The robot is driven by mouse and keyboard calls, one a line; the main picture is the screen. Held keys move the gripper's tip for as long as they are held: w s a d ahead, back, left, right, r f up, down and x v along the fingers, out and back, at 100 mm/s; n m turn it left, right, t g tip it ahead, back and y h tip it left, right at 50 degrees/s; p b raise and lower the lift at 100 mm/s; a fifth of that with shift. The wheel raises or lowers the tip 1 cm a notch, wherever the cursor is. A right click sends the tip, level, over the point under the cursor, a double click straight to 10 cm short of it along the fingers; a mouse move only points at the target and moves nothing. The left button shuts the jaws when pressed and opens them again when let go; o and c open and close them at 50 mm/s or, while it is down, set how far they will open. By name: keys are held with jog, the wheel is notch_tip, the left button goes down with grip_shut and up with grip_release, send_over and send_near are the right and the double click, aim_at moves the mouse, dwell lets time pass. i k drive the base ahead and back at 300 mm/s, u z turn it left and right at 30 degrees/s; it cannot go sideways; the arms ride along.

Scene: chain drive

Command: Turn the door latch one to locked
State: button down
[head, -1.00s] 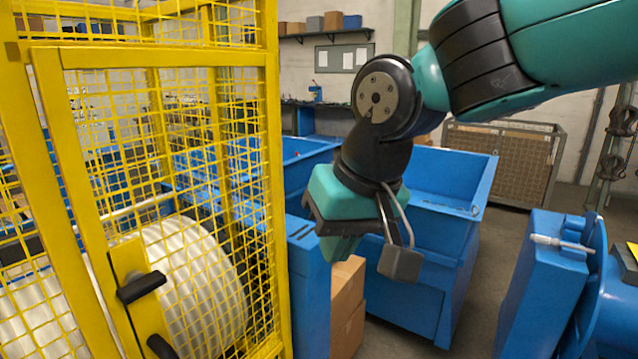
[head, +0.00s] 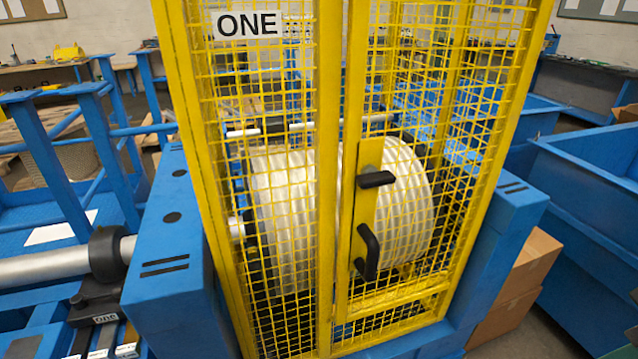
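The yellow mesh door (head: 395,95) of the cage stands in the middle of the head view, with a white sign (head: 247,24) reading ONE on the panel to its left. My gripper and arm are not in the current view.
A ribbed pale drum (head: 285,190) sits behind the mesh. Blue machine blocks (head: 165,250) flank the cage. Cardboard boxes (head: 520,270) and blue bins (head: 590,190) stand at the right. A shaft (head: 50,266) lies at the left.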

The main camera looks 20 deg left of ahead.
aim_at(370, 177)
jog(key=u, duration=0.7)
jog(key=k, duration=0.4)
jog(key=u, duration=0.05)
